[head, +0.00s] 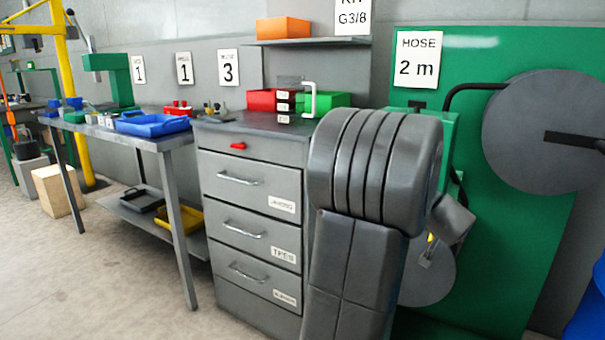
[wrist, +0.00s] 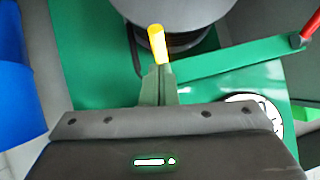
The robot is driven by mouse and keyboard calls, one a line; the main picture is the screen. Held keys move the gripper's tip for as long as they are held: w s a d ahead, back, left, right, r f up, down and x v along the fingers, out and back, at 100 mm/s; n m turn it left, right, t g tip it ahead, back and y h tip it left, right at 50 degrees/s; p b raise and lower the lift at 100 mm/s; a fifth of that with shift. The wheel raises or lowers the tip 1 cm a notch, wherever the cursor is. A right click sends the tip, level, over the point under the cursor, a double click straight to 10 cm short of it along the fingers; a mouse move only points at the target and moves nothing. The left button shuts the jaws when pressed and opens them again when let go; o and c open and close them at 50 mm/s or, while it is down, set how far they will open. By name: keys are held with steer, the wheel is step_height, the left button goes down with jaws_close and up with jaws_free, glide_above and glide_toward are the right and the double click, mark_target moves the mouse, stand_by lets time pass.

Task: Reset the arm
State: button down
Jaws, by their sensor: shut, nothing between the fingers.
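My arm (head: 372,200) is folded up in front of the green panel, at the right of the cabinet in the head view. I cannot tell how far the fingers are from these. In the head view my arm hides most of what lies behind it.
A grey drawer cabinet (head: 252,170) stands left of my arm, with red and green bins on top. A bench (head: 150,142) with a blue tray (head: 153,124) is further left. A hose reel (head: 545,130) hangs on the green panel (head: 480,60). The floor (head: 110,270) at front left is clear.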

steer(key=r+p, duration=0.1)
steer(key=p, duration=0.1)
steer(key=shift+w+p, duration=0.2)
steer(key=shift+p, duration=0.1)
steer(key=shift+w+d+r+p, duration=0.1)
steer(key=shift+w+r+p, duration=0.1)
steer(key=shift+p, duration=0.65)
steer(key=shift+w+r+g+p, duration=0.1)
steer(key=shift+g+p, duration=0.3)
steer(key=shift+p, duration=0.65)
steer(key=shift+f+b, duration=0.3)
steer(key=shift+b, duration=0.25)
steer(key=s+a+r+t+b, duration=0.15)
steer(key=s+a+b, duration=0.35)
steer(key=s+b, duration=0.5)
steer(key=w+d+f+p, duration=0.1)
steer(key=w+d+p, duration=0.4)
steer(key=w+p, duration=0.2)
steer(key=shift+w+f+g+p, duration=0.15)
steer(key=shift+w+g+p, duration=0.3)
steer(key=shift+w, duration=0.8)
